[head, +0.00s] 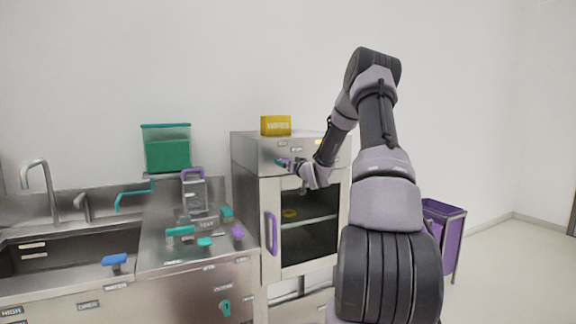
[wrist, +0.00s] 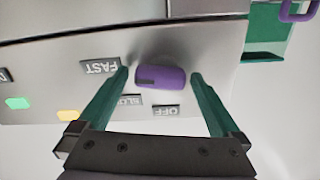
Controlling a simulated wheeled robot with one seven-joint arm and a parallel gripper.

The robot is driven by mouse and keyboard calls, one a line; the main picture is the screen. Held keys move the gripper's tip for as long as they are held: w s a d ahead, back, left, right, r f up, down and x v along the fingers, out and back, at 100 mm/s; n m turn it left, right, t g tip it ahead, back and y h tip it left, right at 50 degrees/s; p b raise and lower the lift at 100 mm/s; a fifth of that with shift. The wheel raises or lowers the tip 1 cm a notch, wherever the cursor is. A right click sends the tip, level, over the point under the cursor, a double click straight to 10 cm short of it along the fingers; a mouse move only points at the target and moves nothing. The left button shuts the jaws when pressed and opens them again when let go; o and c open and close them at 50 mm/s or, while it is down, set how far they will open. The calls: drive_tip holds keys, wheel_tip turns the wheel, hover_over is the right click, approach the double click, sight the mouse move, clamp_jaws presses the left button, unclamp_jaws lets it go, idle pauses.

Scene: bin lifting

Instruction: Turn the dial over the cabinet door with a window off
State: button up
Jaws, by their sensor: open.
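The purple dial (wrist: 162,77) is on the metal front panel above the windowed cabinet door (head: 305,232). In the wrist view the labels FAST (wrist: 98,67), SLOW (wrist: 130,100) and OFF (wrist: 166,111) lie around it, upside down. The dial lies lengthwise across the picture, with a dark mark at its left end, toward the FAST and SLOW side. My gripper (wrist: 160,78) is open, its teal fingers on either side of the dial with a small gap to each. In the head view my gripper (head: 284,163) is at the panel and largely hides the dial.
A green and a yellow button (wrist: 68,115) are on the same panel. A yellow box (head: 276,125) stands on the cabinet. A purple door handle (head: 271,233) is below. The counter with sink (head: 70,250) is left; a purple bin (head: 446,235) stands right.

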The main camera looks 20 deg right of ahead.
drive_tip(key=c, duration=1.2)
drive_tip(key=shift+c, duration=0.2)
drive_tip(key=n, duration=1)
drive_tip(key=shift+a+r, duration=0.1)
drive_tip(key=shift+r, duration=0.1)
drive_tip(key=n, duration=0.5)
drive_tip(key=shift+a+n, duration=0.1)
drive_tip(key=shift+n, duration=0.2)
drive_tip(key=n, duration=0.4)
drive_tip(key=shift+n, duration=0.3)
